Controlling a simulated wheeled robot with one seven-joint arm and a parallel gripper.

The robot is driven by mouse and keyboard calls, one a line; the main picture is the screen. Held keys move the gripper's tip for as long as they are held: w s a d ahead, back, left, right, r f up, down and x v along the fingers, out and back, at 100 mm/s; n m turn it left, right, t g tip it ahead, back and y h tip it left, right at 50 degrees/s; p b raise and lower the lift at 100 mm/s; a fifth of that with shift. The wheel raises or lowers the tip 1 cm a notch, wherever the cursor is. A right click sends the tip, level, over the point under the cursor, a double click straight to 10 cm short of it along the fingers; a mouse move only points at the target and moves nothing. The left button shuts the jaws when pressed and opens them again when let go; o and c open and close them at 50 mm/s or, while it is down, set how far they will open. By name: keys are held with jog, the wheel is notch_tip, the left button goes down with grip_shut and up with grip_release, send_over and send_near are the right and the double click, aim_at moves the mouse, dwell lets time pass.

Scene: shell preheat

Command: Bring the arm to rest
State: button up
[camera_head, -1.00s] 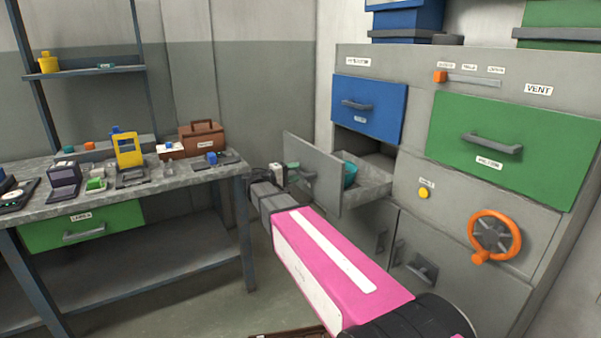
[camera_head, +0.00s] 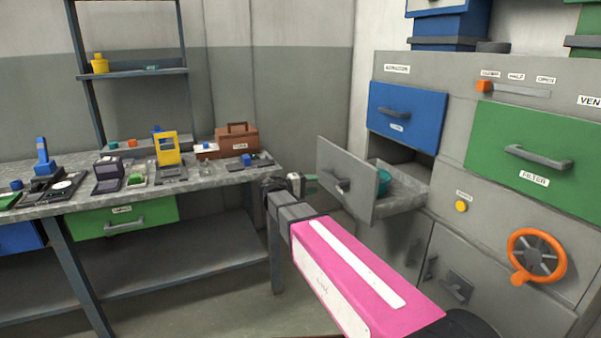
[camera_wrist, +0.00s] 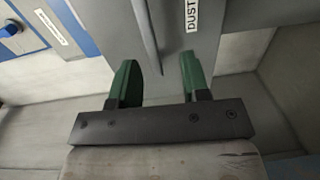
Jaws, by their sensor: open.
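My arm reaches forward in the head view, and my gripper (camera_head: 308,183) is at its far end, left of the open grey drawer (camera_head: 349,181). In the wrist view my gripper (camera_wrist: 158,72) has its two green fingers spread wide, with nothing between them. The drawer's handle (camera_wrist: 148,38) shows beyond the fingertips, beside a label reading "DUST". The handle also shows in the head view (camera_head: 340,186), apart from the gripper. A teal bowl-like object (camera_head: 383,181) sits inside the drawer, partly hidden by its front.
The workbench (camera_head: 235,178) with several devices and a brown case (camera_head: 237,142) stands at the left. The cabinet at the right has a blue drawer (camera_head: 403,115), a green drawer (camera_head: 520,148) and an orange wheel (camera_head: 537,257). Open floor lies between bench and cabinet.

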jog(key=s+d+f+m+g+y, duration=0.1)
jog(key=s+d+f+g+y, duration=0.15)
jog(key=s+f, duration=0.3)
jog(key=s+d+f+g+y, duration=0.1)
jog(key=s+d+f+y, duration=0.3)
jog(key=f, duration=0.3)
jog(key=s+d+f+m+g+y, duration=0.1)
jog(key=s+d+f+g+y, duration=0.15)
jog(key=s+f, duration=0.35)
jog(key=s+f+m+y, duration=0.2)
jog(key=s+f+y, duration=0.4)
jog(key=y, duration=0.1)
jog(key=shift+s+a, duration=0.2)
jog(key=shift+a, duration=0.25)
